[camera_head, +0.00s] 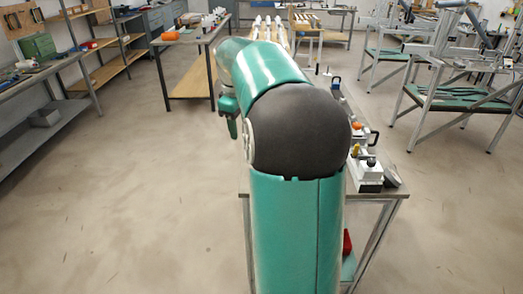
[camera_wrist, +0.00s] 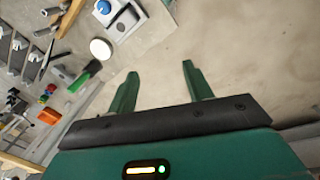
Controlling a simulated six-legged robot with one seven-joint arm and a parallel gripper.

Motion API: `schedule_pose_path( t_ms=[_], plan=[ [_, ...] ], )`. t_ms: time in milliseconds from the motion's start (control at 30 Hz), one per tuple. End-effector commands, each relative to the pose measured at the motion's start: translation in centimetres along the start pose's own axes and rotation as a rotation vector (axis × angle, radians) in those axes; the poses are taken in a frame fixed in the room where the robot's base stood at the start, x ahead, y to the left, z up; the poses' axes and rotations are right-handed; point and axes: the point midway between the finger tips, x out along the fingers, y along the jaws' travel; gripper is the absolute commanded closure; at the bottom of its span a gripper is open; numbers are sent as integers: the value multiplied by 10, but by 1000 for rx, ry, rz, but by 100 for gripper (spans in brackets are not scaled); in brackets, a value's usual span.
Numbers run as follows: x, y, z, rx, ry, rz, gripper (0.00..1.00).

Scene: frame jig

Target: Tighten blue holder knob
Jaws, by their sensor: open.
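In the wrist view the blue knob (camera_wrist: 103,7) sits on a pale holder plate (camera_wrist: 124,24) near the top edge, and the frame cuts off part of it. My gripper (camera_wrist: 160,69) is open and empty, its two green fingers spread over bare floor. The knob is up and to the left of the fingertips, clearly apart from them. In the head view my gripper (camera_head: 232,126) hangs left of my arm, beside the bench. My arm hides much of that bench, and I cannot make out the blue knob there.
The bench (camera_head: 385,195) behind my arm carries a white block fixture (camera_head: 367,176). In the wrist view a white round piece (camera_wrist: 100,48), a green-handled tool (camera_wrist: 85,80) and several metal parts lie left of my gripper. Open floor (camera_head: 130,190) lies left; metal frames (camera_head: 460,95) stand right.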

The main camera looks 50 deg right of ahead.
Motion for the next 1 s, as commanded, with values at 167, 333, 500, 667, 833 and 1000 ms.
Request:
schedule_pose_path(
  t_ms=[167,333,500,667,833,1000],
  plan=[
    [44,90,47,-18,-24,-80,49],
    [68,132,82,-34,-21,-122,49],
    [80,140,91,-41,-20,-133,49],
    [101,136,90,-42,-22,-134,49],
    [134,130,89,-44,-21,-135,49],
    [168,126,90,-44,-22,-135,49]
  ],
)
